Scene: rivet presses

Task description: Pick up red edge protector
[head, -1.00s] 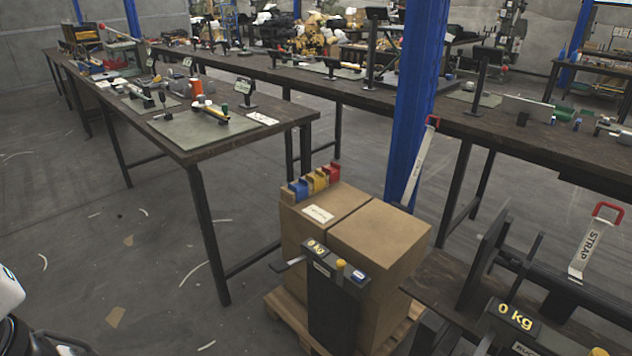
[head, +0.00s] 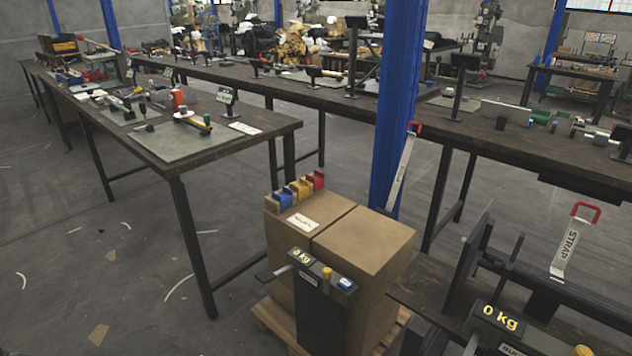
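The red edge protector (head: 317,180) sits at the back edge of the top of the cardboard boxes, at the right end of a short row. A yellow protector (head: 300,190) and a blue protector (head: 283,198) stand to its left, with brown ones beside or between them. The boxes (head: 365,240) stand on a wooden pallet (head: 268,318). My gripper is not seen in the head view.
Long workbenches (head: 150,140) stand left and behind. A dark strapping bench (head: 430,285) is at right.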

